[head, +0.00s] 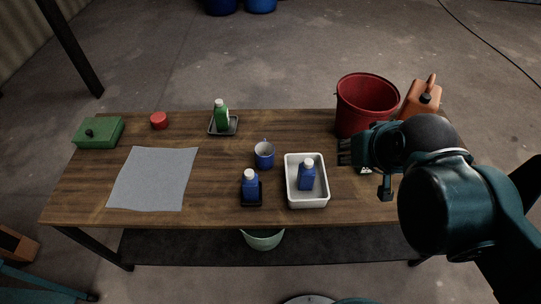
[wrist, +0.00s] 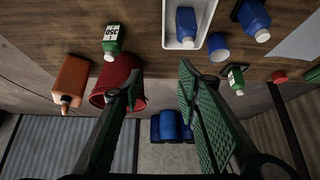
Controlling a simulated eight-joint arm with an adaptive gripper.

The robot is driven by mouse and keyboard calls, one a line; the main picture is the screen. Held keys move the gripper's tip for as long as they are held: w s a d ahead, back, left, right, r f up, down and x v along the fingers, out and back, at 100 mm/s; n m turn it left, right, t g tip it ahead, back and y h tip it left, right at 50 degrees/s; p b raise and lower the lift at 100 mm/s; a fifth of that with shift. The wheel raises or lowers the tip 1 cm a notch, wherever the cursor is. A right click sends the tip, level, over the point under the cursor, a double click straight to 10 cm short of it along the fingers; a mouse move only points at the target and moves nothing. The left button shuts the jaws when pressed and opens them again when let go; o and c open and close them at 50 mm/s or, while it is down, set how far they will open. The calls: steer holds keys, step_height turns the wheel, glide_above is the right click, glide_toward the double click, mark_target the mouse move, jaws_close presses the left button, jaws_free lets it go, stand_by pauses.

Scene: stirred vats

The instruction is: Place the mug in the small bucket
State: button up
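The blue mug (head: 264,158) with a pale inside stands upright and empty near the middle of the table; it also shows in the wrist view (wrist: 218,46). A red bucket (head: 364,108) stands at the table's back right, and in the wrist view (wrist: 117,74) it is partly behind a finger. A smaller pale green bucket (head: 263,240) shows below the table's front edge, its upper part hidden by the tabletop. My gripper (head: 346,152) is above the table's right part, right of the mug and in front of the red bucket. In the wrist view its fingers (wrist: 150,85) are apart with nothing between them.
A white bin (head: 291,196) holding a blue bottle (head: 306,176) lies between mug and gripper. Another blue bottle (head: 251,187) stands in front of the mug. A green bottle (head: 221,115) is on a dark tray behind. An orange jug (head: 424,96) stands right of the red bucket.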

steer(key=shift+w, duration=0.1)
steer(key=w+a+f+m+g, duration=0.2)
steer(key=w+a, duration=0.3)
steer(key=w, duration=0.4)
steer(key=w+a+f+m+g, duration=0.2)
steer(key=w+a, duration=0.3)
steer(key=w, duration=0.4)
steer(key=w+a+f+m+g, duration=0.1)
steer(key=w+a+f, duration=0.3)
steer(key=f, duration=0.2)
steer(key=w+a+f+m+g+p, duration=0.1)
steer(key=w+a+f, duration=0.2)
steer(key=f, duration=0.3)
steer(key=w+a+f+g, duration=0.1)
steer(key=w+a+f, duration=0.3)
steer(key=a+f, duration=0.2)
steer(key=shift+w+m+p, duration=0.3)
steer(key=shift+m+p, duration=0.05)
steer(key=shift+m, duration=0.05)
steer(key=shift+d, duration=0.1)
steer(key=shift+f, duration=1.35)
